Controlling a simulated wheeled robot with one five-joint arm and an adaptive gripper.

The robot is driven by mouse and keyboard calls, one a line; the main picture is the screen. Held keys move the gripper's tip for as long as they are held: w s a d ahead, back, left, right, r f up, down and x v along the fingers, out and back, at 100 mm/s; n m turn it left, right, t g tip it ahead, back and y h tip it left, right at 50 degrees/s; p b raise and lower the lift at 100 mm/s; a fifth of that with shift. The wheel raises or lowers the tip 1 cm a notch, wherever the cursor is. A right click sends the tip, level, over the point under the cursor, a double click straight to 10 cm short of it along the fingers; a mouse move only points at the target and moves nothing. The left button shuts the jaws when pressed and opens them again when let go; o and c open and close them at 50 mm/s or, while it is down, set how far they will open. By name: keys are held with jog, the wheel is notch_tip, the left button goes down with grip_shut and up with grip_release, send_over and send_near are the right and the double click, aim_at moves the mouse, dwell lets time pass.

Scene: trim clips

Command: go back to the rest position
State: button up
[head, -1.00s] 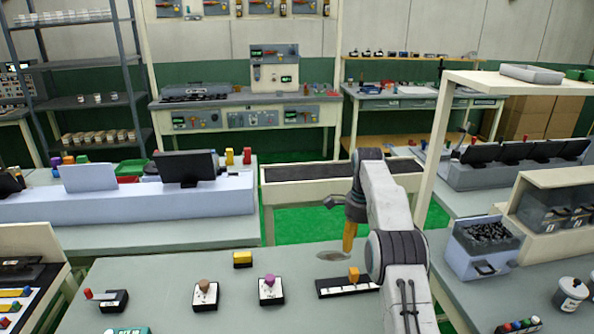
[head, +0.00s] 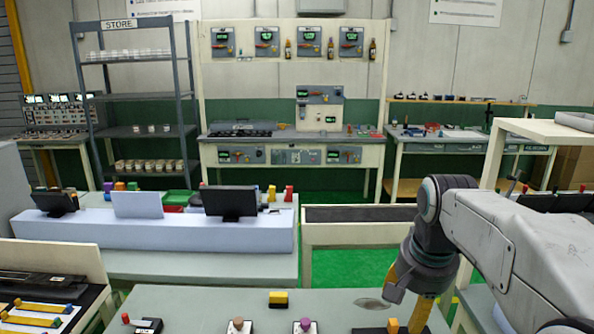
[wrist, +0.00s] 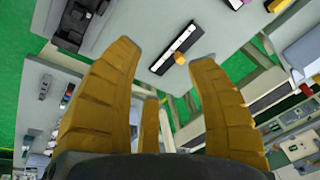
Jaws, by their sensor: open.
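My gripper (head: 406,306) hangs over the right part of the grey table (head: 210,302) in the head view, its yellow-orange fingers pointing down. In the wrist view the fingers of my gripper (wrist: 165,52) are spread wide, with nothing held between them. An orange block (wrist: 180,58) stands on a black strip with white marks (wrist: 165,60), apart from the fingertips. In the head view the orange block (head: 392,325) shows at the bottom edge beside my fingers, and most of the strip is cut off.
On the table are a yellow block (head: 278,299), a brown-knobbed device (head: 238,324), a purple-knobbed device (head: 304,325) and a red-knobbed black device (head: 147,324). A pale-framed stand (head: 520,130) rises at right. Green floor shows behind the table.

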jog(key=s+a+f+n+t, duration=0.1)
jog(key=s+f+n, duration=0.2)
jog(key=s, duration=0.6)
jog(key=s+a+f+n, duration=0.1)
jog(key=s+f+n, duration=0.3)
jog(key=s, duration=0.6)
jog(key=shift+t, duration=0.4)
jog(key=shift+w+a+r, duration=0.1)
jog(key=shift+r, duration=0.05)
dwell(2.1)
